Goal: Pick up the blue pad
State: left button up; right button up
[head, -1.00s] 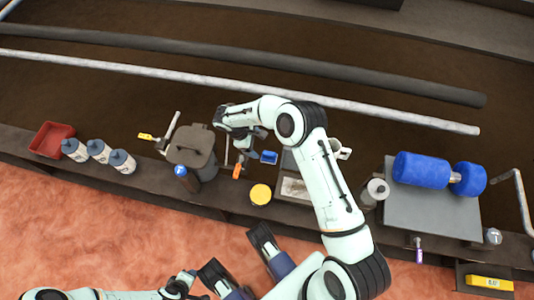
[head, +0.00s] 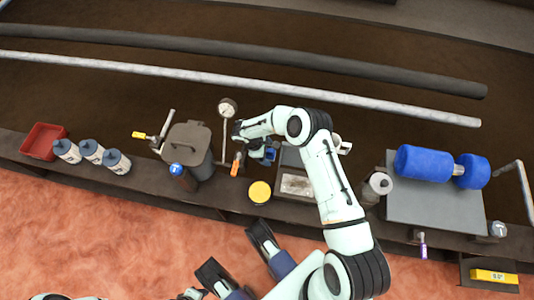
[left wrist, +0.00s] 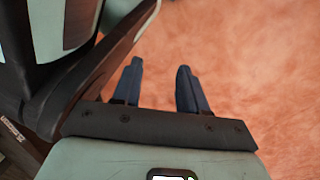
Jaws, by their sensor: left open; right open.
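The blue pad (head: 270,153) is a small blue block on the dark bench, left of a metal-topped dark box. In the head view it is partly hidden by my right gripper (head: 262,157), which is right over it and points down at the bench. The right jaws are open; whether they stand on either side of the pad is too small to tell. My left gripper (left wrist: 160,66) shows in the left wrist view with its two dark blue fingers apart and nothing between them, above the reddish floor.
A lidded grey canister (head: 188,138), a blue-capped bottle (head: 184,178), an orange-handled tool (head: 236,164), a dial gauge on a stand (head: 227,107) and a yellow lid (head: 260,192) stand near the pad. Blue rolls (head: 424,163) lie on a grey plate to the right. White bottles (head: 92,152) stand left.

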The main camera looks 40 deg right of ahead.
jog(key=c, duration=1.2)
jog(key=shift+o, duration=0.2)
jog(key=shift+r, duration=0.1)
pick_arm(q)
jog(key=w+d+r+t+p, duration=0.1)
jog(key=w+r+t+p, duration=0.2)
jog(key=w+r+p, duration=0.2)
jog(key=shift+w+d+r+m, duration=0.4)
jog(key=shift+w+r, duration=0.9)
jog(key=shift+r, duration=0.2)
pick_arm(e)
notch_tip(320, 180, up, 20)
